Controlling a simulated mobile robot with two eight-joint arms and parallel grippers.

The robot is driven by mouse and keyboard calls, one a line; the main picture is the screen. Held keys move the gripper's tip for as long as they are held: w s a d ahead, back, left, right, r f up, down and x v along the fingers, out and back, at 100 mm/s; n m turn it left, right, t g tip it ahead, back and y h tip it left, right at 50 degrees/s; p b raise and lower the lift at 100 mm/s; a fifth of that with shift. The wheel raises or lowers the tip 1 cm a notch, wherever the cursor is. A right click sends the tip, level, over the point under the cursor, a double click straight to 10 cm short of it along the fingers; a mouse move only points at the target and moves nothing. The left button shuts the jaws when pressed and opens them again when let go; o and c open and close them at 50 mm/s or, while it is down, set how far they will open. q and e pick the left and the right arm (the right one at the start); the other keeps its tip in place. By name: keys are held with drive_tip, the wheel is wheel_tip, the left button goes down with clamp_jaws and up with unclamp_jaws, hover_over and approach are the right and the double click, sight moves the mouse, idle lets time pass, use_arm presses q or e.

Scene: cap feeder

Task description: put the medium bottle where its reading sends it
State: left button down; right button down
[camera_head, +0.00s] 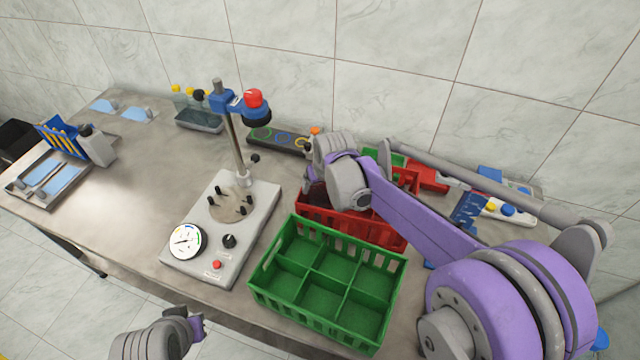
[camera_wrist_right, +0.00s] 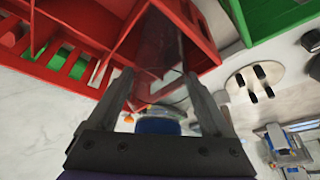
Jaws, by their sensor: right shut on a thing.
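The bottle (camera_wrist_right: 158,55), clear and dark-looking with a blue cap (camera_wrist_right: 158,126), is between the fingers of my right gripper (camera_wrist_right: 160,92). The gripper is shut on it. In the right wrist view the bottle's body reaches between the walls of the red crate (camera_wrist_right: 75,75); I cannot tell whether it touches the bottom. In the head view my right wrist hides the bottle and part of the red crate (camera_head: 385,232). The grey tester (camera_head: 205,258) has a round dial (camera_head: 186,241); its needle is too small to read. Of my left arm only a link shows, not its jaws.
An empty green crate (camera_head: 262,290) with several compartments stands in front of the red crate. A post with a blue head (camera_head: 228,103) and red knob rises from the tester. A dark tray with coloured rings (camera_head: 280,138) lies behind. The table's left middle is clear.

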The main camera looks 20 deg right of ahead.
drive_tip(key=shift+c, duration=0.3)
unclamp_jaws()
drive_tip(key=shift+f, duration=0.1)
drive_tip(key=v, duration=1.2)
drive_tip(key=s+d+f, duration=0.1)
drive_tip(key=s+f, duration=0.3)
drive_tip(key=s, duration=0.7)
drive_tip(key=s+d+f+t, duration=0.1)
drive_tip(key=s+f, duration=0.4)
drive_tip(key=s, duration=0.5)
drive_tip(key=shift+s+d+f+m+p, duration=0.25)
drive_tip(key=shift+s+f+m+p, duration=0.1)
drive_tip(key=shift+m+p, duration=0.1)
